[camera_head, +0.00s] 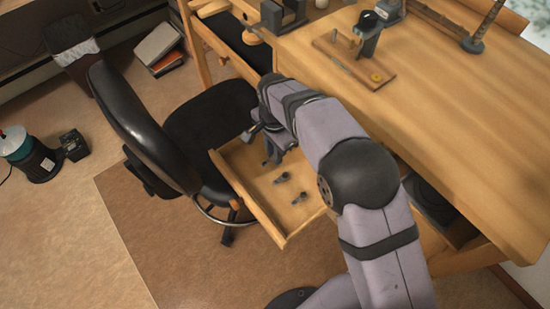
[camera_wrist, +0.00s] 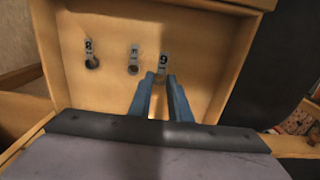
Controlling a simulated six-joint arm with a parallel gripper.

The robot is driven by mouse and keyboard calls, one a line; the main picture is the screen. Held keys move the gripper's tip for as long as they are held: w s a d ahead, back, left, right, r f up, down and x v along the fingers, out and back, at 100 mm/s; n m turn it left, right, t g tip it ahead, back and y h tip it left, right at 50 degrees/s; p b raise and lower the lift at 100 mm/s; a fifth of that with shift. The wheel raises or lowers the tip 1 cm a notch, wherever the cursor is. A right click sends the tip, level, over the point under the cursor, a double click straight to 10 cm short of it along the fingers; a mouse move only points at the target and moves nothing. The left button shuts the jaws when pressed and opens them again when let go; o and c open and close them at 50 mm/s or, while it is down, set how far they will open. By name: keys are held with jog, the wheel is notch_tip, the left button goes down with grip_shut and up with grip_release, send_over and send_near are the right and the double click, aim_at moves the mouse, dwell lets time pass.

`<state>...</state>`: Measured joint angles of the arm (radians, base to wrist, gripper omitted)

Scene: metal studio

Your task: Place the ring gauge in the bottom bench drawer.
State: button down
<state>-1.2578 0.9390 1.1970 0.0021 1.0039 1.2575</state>
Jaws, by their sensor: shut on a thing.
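The open bench drawer (camera_head: 290,222) is a shallow pale-wood box pulled out under the bench. My gripper (camera_wrist: 162,78) points down into it, its blue fingers shut on a ring gauge (camera_wrist: 163,60) with a light tag that seems to read 9. The held gauge is over the drawer floor; whether it touches the floor I cannot tell. Two similar gauges, one at the left (camera_wrist: 91,60) and one in the middle (camera_wrist: 133,68), lie apart on the drawer floor. In the head view my gripper (camera_head: 272,158) is at the drawer's far end, partly hidden by my arm.
A black office chair (camera_head: 205,125) stands close to the drawer's left side. The wooden bench top (camera_head: 440,120) is to the right, with a small wooden fixture board (camera_head: 340,65) on it. The drawer floor around the gauges is largely clear.

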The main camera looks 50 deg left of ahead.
jog(key=shift+f, duration=1.85)
jog(key=shift+f, duration=0.15)
jog(key=c, duration=1.6)
grip_release()
jog(key=shift+c, duration=0.2)
notch_tip(320, 180, up, 12)
jog(key=shift+r, duration=0.2)
